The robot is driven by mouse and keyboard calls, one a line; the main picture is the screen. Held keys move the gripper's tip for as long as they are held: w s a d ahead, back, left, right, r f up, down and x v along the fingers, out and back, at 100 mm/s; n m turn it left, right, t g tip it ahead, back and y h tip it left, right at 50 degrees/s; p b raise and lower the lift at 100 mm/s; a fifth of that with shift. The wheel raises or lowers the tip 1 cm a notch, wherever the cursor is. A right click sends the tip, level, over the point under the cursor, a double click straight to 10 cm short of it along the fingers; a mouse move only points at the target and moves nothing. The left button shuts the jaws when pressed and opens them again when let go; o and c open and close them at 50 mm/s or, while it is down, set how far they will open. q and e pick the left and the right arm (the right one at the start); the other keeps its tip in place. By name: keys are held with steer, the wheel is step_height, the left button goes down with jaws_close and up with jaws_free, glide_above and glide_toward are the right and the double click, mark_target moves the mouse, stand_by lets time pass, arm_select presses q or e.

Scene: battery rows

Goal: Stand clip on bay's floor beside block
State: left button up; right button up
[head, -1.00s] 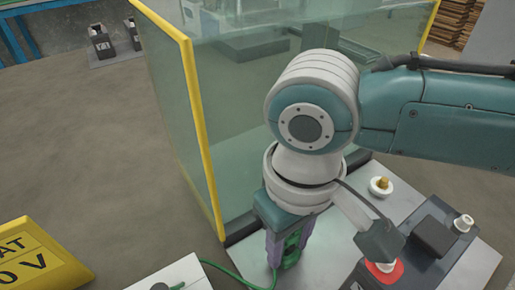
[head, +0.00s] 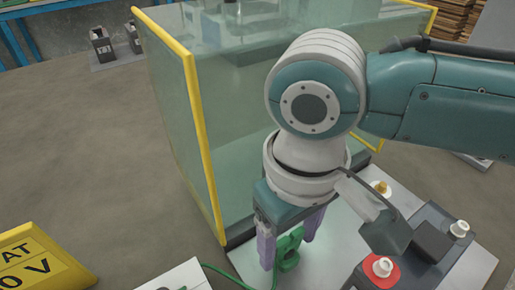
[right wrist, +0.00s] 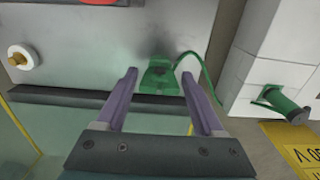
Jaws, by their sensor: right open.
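The green clip (head: 288,247) stands on the bay's light grey floor (head: 335,240), with a green cable running off to the left. It also shows in the right wrist view (right wrist: 158,78). The dark grey block (head: 415,250) is to its right, apart from it, with a red-ringed terminal and a pale one on top. My right gripper (head: 289,252) points down over the clip, its purple fingers open on either side. In the right wrist view the fingertips (right wrist: 160,74) have gaps to the clip. My left gripper is not in view.
A brass-topped white terminal (head: 381,188) is behind the block. A yellow-edged clear panel (head: 200,140) stands beside the bay. A white box (right wrist: 270,60) carries a dark green cylinder (right wrist: 285,104). A yellow sign (head: 38,262) is at the lower left.

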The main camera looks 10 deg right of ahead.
mark_target(290, 235)
arm_select(q)
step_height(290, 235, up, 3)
steer(key=p, duration=0.2)
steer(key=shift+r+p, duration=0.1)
steer(key=shift+p, duration=0.2)
arm_select(e)
step_height(290, 235, up, 10)
steer(key=shift+f, duration=0.1)
